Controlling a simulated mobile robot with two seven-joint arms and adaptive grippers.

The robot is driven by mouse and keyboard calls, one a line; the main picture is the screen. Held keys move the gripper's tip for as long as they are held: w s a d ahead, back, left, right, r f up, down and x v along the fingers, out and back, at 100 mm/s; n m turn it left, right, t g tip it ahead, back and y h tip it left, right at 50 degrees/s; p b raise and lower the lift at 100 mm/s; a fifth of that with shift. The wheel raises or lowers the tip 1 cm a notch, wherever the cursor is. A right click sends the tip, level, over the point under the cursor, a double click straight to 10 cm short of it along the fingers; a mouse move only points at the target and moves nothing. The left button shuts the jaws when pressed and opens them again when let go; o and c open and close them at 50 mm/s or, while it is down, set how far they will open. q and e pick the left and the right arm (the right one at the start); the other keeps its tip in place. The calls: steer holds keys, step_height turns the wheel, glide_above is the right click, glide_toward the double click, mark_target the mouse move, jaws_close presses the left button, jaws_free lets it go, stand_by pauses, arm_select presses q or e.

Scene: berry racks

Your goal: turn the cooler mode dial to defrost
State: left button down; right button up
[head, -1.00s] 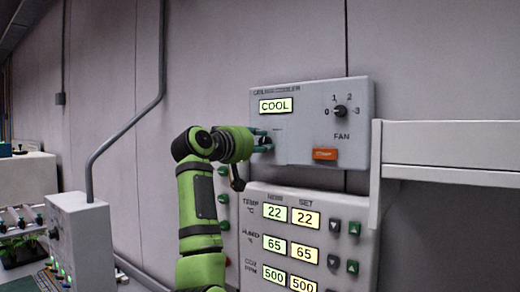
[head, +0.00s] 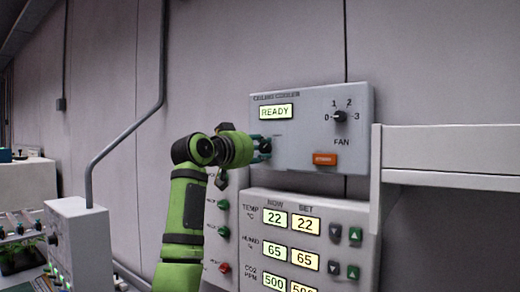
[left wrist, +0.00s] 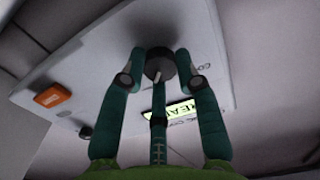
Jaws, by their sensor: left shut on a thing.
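The ceiling cooler box (head: 300,148) is a light grey panel on the wall, and its lit display (head: 276,112) reads READY. The mode dial (left wrist: 160,64) is a dark round knob with a white pointer line, seen in the left wrist view. My left gripper (head: 264,150) is at the lower left of the cooler box, with its teal fingers on both sides of the dial, shut on it. In the head view the fingers largely hide the dial and its markings. My right gripper is in neither view.
The cooler box also carries a fan knob (head: 339,116) and an orange button (head: 324,159). Below is a control panel with number displays (head: 275,217) and arrow buttons. A white shelf (head: 450,140) stands to the right, and a grey conduit (head: 128,125) runs at the left.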

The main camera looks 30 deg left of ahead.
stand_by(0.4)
arm_select(q)
steer(key=c, duration=0.9)
jaws_free()
steer(key=s+a, duration=0.1)
steer(key=s, duration=1.1)
steer(key=shift+a, duration=0.35)
steer(key=shift+w, duration=0.1)
